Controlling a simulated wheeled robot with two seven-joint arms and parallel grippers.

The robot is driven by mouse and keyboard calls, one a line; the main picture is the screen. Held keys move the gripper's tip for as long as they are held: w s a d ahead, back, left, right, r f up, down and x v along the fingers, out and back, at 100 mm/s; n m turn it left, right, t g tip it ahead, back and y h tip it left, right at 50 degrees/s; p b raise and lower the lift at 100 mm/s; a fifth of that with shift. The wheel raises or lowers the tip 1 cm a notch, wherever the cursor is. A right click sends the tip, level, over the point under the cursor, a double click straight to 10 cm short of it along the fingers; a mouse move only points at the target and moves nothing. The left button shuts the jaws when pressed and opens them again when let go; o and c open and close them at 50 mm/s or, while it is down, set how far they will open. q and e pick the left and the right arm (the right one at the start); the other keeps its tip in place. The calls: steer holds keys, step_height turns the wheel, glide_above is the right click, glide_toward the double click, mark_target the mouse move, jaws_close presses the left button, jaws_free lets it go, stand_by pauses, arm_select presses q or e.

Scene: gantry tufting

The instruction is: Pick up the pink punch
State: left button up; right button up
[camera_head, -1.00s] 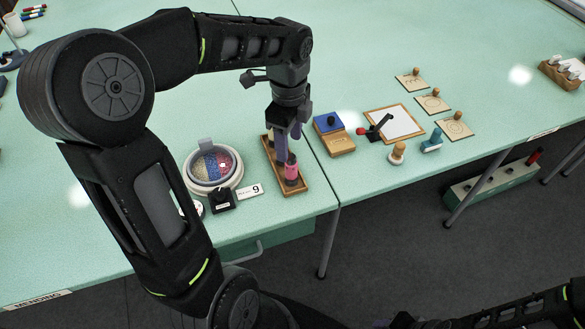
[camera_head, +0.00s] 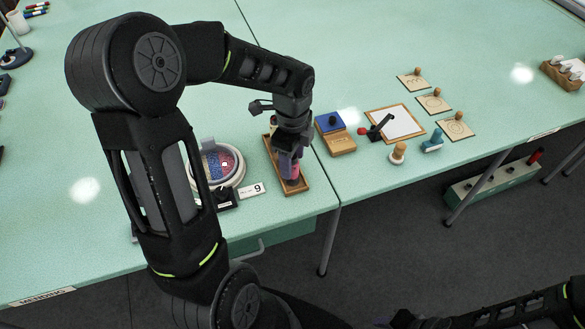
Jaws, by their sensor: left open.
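The pink punch (camera_head: 295,171) stands in a narrow wooden tray (camera_head: 293,190) near the front edge of the table. Only a strip of its pink side shows, as my left gripper covers much of it. My left gripper (camera_head: 289,172) points down over the tray with its fingers around or beside the punch; I cannot tell whether they touch it. The gripper is open.
A round bowl of coloured beads (camera_head: 218,168) and a card marked 9 (camera_head: 251,191) lie left of the tray. A blue-topped wooden box (camera_head: 338,143), a framed white sheet (camera_head: 397,123) and stamps (camera_head: 398,153) stand to the right.

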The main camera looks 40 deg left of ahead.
stand_by(0.6)
arm_select(q)
jaws_close()
stand_by(0.4)
